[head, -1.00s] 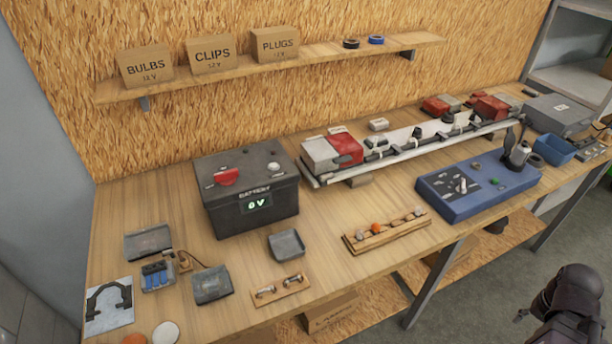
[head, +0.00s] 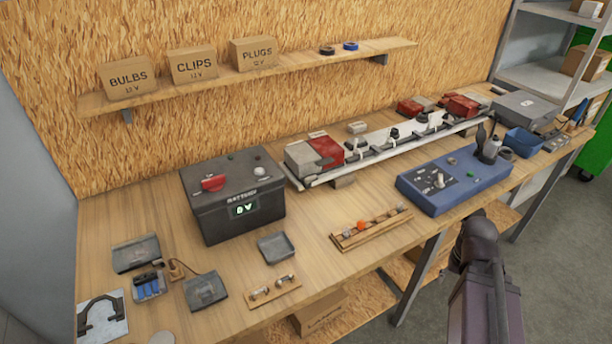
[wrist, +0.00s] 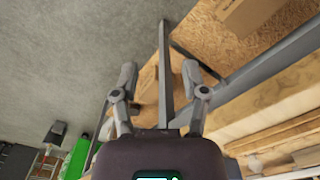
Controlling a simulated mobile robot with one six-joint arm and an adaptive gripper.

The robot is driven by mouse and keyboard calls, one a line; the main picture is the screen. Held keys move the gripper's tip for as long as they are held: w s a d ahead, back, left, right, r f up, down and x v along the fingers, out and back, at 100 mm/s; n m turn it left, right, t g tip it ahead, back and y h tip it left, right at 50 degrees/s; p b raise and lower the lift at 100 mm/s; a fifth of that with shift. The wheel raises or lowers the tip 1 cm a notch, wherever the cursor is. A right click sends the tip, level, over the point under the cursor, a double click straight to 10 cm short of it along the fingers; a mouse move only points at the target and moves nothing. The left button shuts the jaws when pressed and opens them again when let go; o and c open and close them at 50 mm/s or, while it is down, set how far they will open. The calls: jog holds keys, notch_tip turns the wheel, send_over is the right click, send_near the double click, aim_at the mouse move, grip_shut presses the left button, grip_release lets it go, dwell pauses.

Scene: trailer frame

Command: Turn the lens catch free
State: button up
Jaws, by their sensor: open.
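A long pale light bar (head: 388,146) lies along the back of the bench. At its left end is a lamp with a white and red lens (head: 326,148). A second red and white lamp (head: 458,106) is at its far right end. Several small dark fittings sit along the bar; I cannot tell which is the lens catch. My gripper (wrist: 160,80) is open and empty in the wrist view, its two fingers spread above the floor and the bench's underside. In the head view my arm is at the lower right, in front of the bench and apart from the lamps.
A black battery box (head: 232,196) reading "0 V" stands left of the bar. A blue control box (head: 440,196) lies near the bench's front edge, between my arm and the bar. Trays, a wooden rack (head: 370,229) and a blue bin (head: 522,142) also stand there. A shelf (head: 285,75) overhangs the back.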

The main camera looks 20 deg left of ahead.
jog(key=shift+a, duration=0.2)
jog(key=o, duration=0.5)
jog(key=shift+w+a, duration=0.1)
jog(key=shift+a, duration=0.1)
notch_tip(320, 180, up, 22)
jog(key=n+t+y+p, duration=0.35)
jog(key=n+p, duration=0.65)
jog(key=p, duration=1)
send_over(311, 177)
jog(key=s+d, duration=0.4)
jog(key=shift+w+d+f+g, duration=0.15)
jog(key=shift+d+g, duration=0.05)
jog(key=shift+g, duration=0.15)
jog(key=shift+f, duration=0.1)
jog(key=b+x, duration=1.2)
jog(key=x, duration=0.1)
jog(key=shift+w+f, duration=0.1)
jog(key=shift+f, duration=0.2)
